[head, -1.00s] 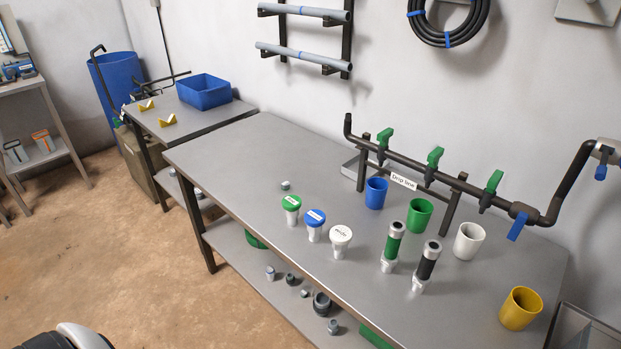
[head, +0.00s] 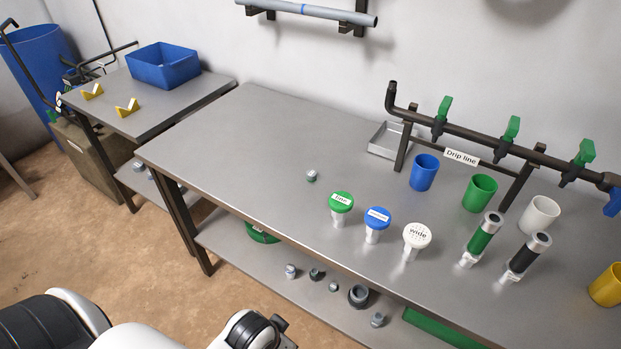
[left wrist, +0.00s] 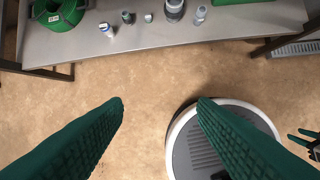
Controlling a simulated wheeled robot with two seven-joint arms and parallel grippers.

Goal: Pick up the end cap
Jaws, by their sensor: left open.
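A small grey cap-like piece (head: 311,176) stands alone on the bench top, left of the green-topped fitting; it looks like the end cap, though its details are too small to read. Several other small fittings lie on the lower shelf, among them a small grey one (head: 333,287), which also shows in the left wrist view (left wrist: 148,17). My left gripper (left wrist: 160,103) is open and empty, over the floor in front of the bench and apart from all the fittings. Green fingers of my right gripper (left wrist: 304,138) show small at the right edge of the left wrist view.
Green (head: 341,202), blue (head: 377,218) and white (head: 417,236) topped fittings stand near the bench's front edge. Coloured cups and the drip line pipe (head: 470,131) are to the right. A metal tray (head: 388,140) is behind. The left part of the bench top (head: 235,140) is clear.

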